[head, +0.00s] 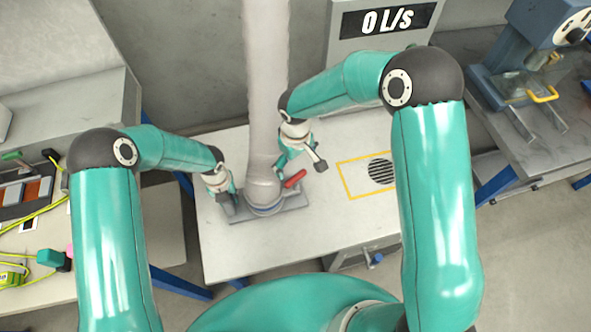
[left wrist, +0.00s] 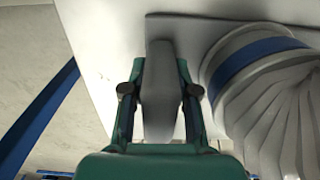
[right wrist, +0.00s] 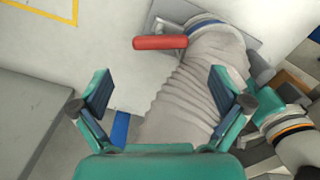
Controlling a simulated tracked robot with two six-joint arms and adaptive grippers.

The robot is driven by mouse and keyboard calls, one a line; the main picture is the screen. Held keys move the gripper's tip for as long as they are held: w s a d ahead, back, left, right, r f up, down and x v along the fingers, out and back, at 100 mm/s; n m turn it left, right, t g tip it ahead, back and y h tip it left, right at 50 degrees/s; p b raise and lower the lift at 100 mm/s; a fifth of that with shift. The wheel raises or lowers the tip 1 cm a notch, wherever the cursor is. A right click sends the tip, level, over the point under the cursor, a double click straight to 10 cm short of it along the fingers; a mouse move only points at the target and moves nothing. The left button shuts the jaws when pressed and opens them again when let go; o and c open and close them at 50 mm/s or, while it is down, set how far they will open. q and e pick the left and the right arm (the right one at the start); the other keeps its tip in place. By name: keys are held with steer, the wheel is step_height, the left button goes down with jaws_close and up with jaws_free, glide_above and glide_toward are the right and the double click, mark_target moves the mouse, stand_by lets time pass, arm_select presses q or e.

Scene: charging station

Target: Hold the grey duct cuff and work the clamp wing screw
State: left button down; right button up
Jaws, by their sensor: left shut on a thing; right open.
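The pale ribbed duct (head: 266,80) comes down to a grey cuff (head: 262,190) with a blue band (left wrist: 255,62) at its foot. My left gripper (head: 224,192) is at the cuff's left side. In the left wrist view it is shut on an upright grey tab (left wrist: 159,75), which seems to belong to the cuff; the join is unclear. The red clamp wing screw (right wrist: 160,42) sticks out beside the blue band; it also shows in the head view (head: 295,179). My right gripper (head: 300,166) is open and empty above it, its fingers apart over the duct in the right wrist view.
A grey base plate (head: 288,203) lies under the cuff on the white table (head: 235,255). The front of the table is clear.

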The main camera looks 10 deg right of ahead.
mark_target(296, 177)
step_height(296, 177, up, 5)
steer(key=shift+f, duration=0.1)
arm_select(q)
steer(key=c, duration=0.8)
jaws_free()
steer(key=shift+r, duration=0.15)
